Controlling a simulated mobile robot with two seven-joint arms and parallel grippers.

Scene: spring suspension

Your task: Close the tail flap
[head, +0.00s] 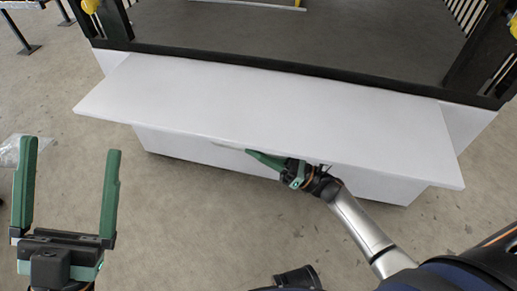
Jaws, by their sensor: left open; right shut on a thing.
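The tail flap (270,105) is a wide, light grey panel in the middle of the head view. It sticks out towards me from a dark frame edge and looks roughly level, above a white box-like base. My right gripper (262,158) is at the flap's front edge, near its middle, and is shut on that edge. Part of its fingers is hidden under the flap. My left gripper (68,195) is open and empty at the lower left, with its two green fingers pointing up in the picture, apart from the flap.
Behind the flap lies a dark grey platform floor (300,38) with a black front beam and dark posts at both sides. The white base (385,186) stands under the flap. A clear plastic-like thing (9,152) lies at the left edge. The concrete floor around is mostly free.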

